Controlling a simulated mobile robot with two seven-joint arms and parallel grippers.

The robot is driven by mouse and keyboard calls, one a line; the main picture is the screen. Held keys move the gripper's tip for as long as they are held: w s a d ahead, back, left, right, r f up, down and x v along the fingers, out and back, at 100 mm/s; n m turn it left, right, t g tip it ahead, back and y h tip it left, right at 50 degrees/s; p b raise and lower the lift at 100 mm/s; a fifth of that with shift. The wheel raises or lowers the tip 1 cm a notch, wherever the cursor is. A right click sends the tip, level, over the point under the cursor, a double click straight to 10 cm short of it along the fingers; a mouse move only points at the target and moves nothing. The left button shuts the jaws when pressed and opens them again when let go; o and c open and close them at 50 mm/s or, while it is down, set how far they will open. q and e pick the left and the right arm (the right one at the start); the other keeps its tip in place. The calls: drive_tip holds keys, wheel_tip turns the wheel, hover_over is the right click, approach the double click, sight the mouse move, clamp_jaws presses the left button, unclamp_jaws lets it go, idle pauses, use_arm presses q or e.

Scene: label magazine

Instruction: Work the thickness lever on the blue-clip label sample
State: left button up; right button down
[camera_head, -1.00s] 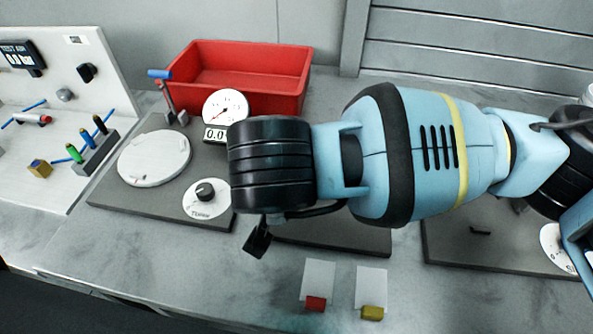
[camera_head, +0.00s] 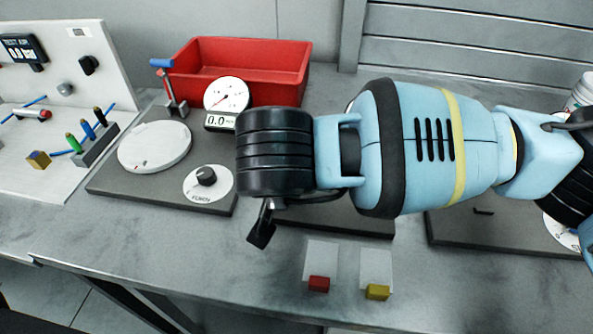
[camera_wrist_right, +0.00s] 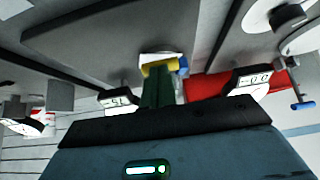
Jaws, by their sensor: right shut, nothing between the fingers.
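My right gripper (camera_head: 263,236) is shut and empty above the front edge of the middle dark plate; my forearm hides most of that plate. In the right wrist view, a white piece with yellow and blue parts (camera_wrist_right: 182,65) shows just beyond the dark-green shut fingers; I cannot tell whether this is the blue-clip sample or whether they touch. A lever with a blue handle (camera_head: 161,63) stands on the left plate; it also shows in the right wrist view (camera_wrist_right: 303,105). No blue-clip label is clearly visible in the head view. My left gripper is out of view.
The left plate (camera_head: 115,185) holds a white disc, a dial gauge (camera_head: 227,96) and a black knob (camera_head: 206,176). A red bin (camera_head: 240,62) stands behind it. Labels with red (camera_head: 319,284) and yellow (camera_head: 377,292) clips lie in front. A pen rack (camera_head: 97,142) is far left.

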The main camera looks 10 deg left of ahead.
drive_tip(key=v, duration=0.8)
idle(0.4)
